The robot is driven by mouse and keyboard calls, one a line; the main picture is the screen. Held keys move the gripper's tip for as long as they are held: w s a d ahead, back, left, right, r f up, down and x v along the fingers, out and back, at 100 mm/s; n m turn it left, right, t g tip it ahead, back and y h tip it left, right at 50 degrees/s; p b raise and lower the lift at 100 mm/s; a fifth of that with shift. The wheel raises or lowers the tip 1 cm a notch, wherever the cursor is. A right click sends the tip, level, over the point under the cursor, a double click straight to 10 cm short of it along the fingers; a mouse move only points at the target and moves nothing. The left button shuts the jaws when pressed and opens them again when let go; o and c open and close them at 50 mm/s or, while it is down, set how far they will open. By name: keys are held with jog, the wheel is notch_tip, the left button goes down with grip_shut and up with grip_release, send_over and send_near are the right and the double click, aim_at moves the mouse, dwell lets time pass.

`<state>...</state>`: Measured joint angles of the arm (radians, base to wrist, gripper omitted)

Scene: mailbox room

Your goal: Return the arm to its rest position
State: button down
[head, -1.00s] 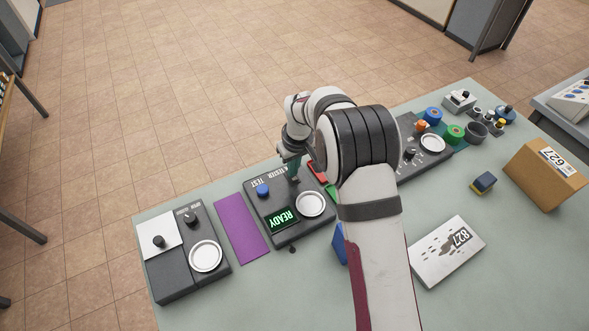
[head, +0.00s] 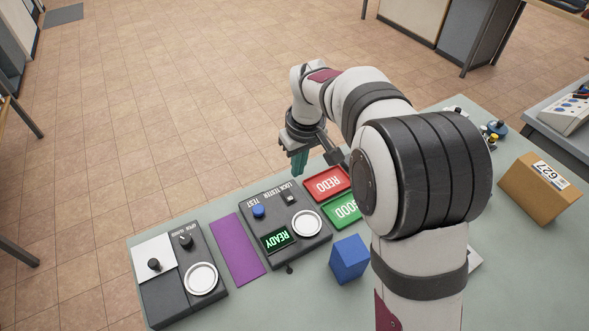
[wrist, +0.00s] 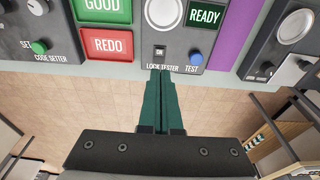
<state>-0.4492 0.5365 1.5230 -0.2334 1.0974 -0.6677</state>
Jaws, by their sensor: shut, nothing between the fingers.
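My gripper (head: 299,163) is shut and empty, with its teal fingers pointing down. In the head view it hangs above the far edge of the table, just behind the lock tester (head: 285,222). In the wrist view the closed fingers (wrist: 160,82) show below the lock tester (wrist: 172,42), over the floor side of the table edge. The tester's display reads READY (head: 277,239). My upper arm and elbow cover much of the table's right half in the head view.
A red REDO tray (head: 327,184) and green GOOD tray (head: 343,208) lie right of the tester. A blue block (head: 349,259) stands in front. A purple mat (head: 238,248) and a dark device (head: 181,275) lie left. A cardboard box (head: 540,190) stands right. The floor beyond is clear.

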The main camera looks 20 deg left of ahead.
dwell(0.4)
jog(key=s+d+r+m, duration=0.3)
jog(key=s+d+m, duration=0.1)
jog(key=s+d, duration=0.35)
jog(key=s+d+r+m, duration=0.4)
jog(key=s+d+m, duration=0.1)
jog(key=s+d, duration=0.25)
jog(key=s+d+f+m, duration=0.1)
jog(key=s+m, duration=0.1)
jog(key=s, duration=0.5)
jog(key=s+d+f+m+g, duration=0.1)
jog(key=s+d+m, duration=0.1)
jog(key=s, duration=0.5)
jog(key=shift+s+f+m+y, duration=0.15)
jog(key=shift+f+m+y, duration=0.2)
jog(key=shift+m, duration=0.45)
jog(key=shift+d, duration=0.1)
